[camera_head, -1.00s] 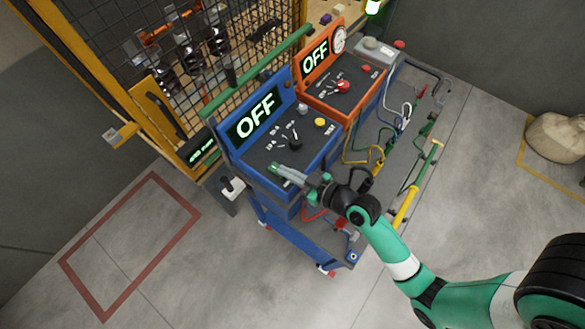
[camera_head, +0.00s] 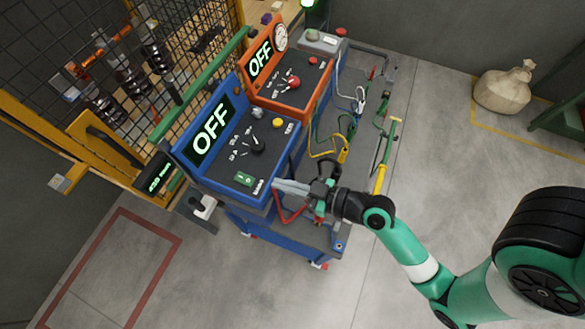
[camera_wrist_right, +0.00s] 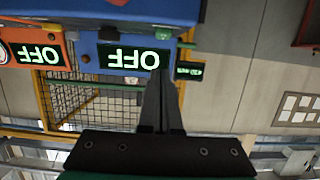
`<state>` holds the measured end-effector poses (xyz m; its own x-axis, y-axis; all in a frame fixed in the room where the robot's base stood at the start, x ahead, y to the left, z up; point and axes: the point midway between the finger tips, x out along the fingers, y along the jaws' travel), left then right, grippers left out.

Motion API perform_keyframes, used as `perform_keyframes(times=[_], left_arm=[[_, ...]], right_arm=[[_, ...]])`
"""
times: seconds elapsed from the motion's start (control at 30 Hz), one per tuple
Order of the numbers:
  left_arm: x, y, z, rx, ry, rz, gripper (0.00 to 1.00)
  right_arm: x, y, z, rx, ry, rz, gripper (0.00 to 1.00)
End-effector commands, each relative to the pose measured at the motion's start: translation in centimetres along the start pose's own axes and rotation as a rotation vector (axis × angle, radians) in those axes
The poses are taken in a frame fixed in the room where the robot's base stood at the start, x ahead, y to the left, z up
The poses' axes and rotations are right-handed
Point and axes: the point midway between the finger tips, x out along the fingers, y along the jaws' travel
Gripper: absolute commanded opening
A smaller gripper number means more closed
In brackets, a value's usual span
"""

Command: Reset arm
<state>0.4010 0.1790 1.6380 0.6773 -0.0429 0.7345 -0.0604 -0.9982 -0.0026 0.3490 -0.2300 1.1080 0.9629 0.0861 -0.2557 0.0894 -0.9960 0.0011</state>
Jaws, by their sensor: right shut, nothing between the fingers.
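My right gripper (camera_head: 280,186) is shut and empty in the head view. It is beside the front right edge of the blue control box (camera_head: 215,178), whose screen (camera_head: 211,130) reads OFF. In the right wrist view my right gripper (camera_wrist_right: 166,75) points toward that box, its fingers together. The blue box's sloped panel carries a black knob (camera_head: 257,145), a yellow button (camera_head: 278,123) and a green switch (camera_head: 245,179). My left gripper does not show.
An orange box (camera_head: 290,96), also reading OFF, stands behind the blue one on a cart (camera_head: 370,135) with coloured cables. A wire mesh fence (camera_head: 100,70) with a yellow frame stands at left. A sack (camera_head: 503,90) lies at right. Floor is clear in front.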

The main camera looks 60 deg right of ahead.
Motion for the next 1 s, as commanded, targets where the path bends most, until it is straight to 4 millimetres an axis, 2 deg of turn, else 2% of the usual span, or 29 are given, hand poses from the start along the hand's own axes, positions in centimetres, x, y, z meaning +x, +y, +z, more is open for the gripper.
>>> perform_keyframes(times=[0.1,0.23,0.87,0.97,1.0], left_arm=[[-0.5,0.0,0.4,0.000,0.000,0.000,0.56],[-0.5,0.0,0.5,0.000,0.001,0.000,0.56],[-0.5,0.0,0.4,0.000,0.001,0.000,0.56],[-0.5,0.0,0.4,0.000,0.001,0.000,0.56],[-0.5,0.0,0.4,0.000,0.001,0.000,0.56]], right_arm=[[-1.6,0.1,0.5,0.002,-0.001,0.004,0.00],[-2.4,0.0,0.4,0.001,0.000,0.001,0.00],[-2.5,-0.3,0.3,-0.003,0.001,-0.008,0.00],[-1.3,-0.8,-1.9,-0.041,0.053,-0.040,0.00],[-0.5,-1.0,-3.8,-0.069,0.095,-0.057,0.00]])
